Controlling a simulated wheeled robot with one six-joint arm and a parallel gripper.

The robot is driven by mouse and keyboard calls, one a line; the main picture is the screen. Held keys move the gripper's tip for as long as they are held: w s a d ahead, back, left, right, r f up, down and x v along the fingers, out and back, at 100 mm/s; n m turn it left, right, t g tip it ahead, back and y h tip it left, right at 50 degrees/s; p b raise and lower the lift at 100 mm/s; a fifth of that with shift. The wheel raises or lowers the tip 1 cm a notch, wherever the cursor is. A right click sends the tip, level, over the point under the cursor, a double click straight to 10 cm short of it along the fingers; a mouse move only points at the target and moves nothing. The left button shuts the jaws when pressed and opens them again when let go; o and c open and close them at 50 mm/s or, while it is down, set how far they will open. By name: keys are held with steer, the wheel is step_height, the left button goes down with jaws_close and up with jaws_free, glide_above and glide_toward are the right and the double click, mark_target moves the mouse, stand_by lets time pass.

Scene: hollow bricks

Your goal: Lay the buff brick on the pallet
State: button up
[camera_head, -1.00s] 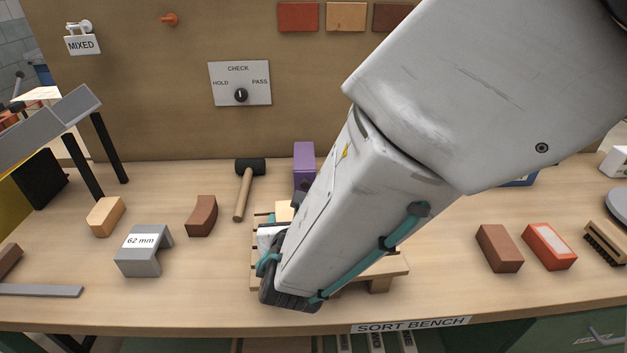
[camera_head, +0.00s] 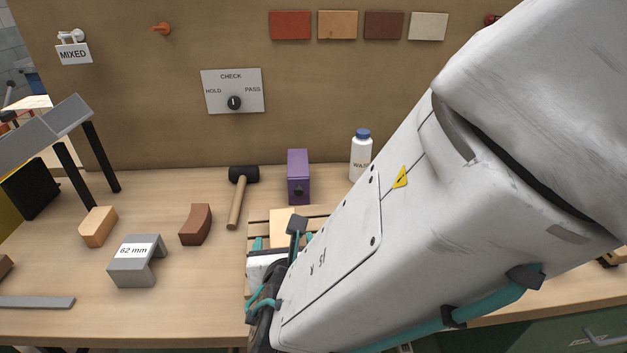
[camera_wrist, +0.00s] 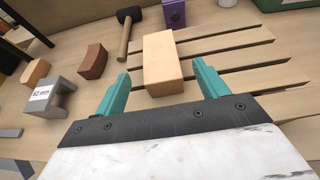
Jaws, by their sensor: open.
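A buff brick (camera_wrist: 160,62) lies flat on the slats of the wooden pallet (camera_wrist: 225,42). In the head view the buff brick (camera_head: 281,222) shows in part on the pallet (camera_head: 318,211), and my arm hides much of the pallet. My gripper (camera_wrist: 161,72) is open, with one teal finger on each side of the brick's near end and a gap on both sides. Nothing is held. In the head view my gripper (camera_head: 278,243) is at the pallet's left part. I cannot tell the fingers' height over the slats.
Left of the pallet are a tan brick (camera_head: 98,227), a grey 62 mm gauge (camera_head: 137,265), a brown brick (camera_head: 195,225) and a mallet (camera_head: 238,195). Behind it stand a purple block (camera_head: 298,177) and a white bottle (camera_head: 361,156). Bench between gauge and pallet is clear.

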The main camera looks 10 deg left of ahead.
steer(key=v, duration=0.4)
steer(key=shift+a, duration=0.1)
steer(key=shift+d+r, duration=0.2)
steer(key=shift+d, duration=0.1)
steer(key=w+d+r+m+g+h, duration=0.1)
steer(key=w+d+r+m+h, duration=0.15)
steer(key=d+m, duration=0.5)
steer(key=w+d+r+m+g+h, duration=0.15)
steer(key=d+m+h, duration=0.3)
steer(key=d, duration=0.55)
steer(key=w+d+r+m+g+h, duration=0.1)
steer(key=w+d+r+m+h, duration=0.2)
steer(key=d+m, duration=0.45)
steer(key=s+d+m+g, duration=0.3)
steer(key=s+d+m, duration=0.1)
steer(key=d+m, duration=0.15)
steer(key=s+d+m+g, duration=0.3)
steer(key=s+d+m, duration=0.1)
steer(key=d, duration=0.3)
steer(key=s+r+m+g+y, duration=0.2)
steer(key=s+m+y, duration=0.3)
steer(key=s+m, duration=0.3)
steer(key=r+m, duration=0.1)
steer(key=m, duration=0.1)
steer(key=shift+m+y, duration=0.3)
steer(key=shift+y, duration=0.1)
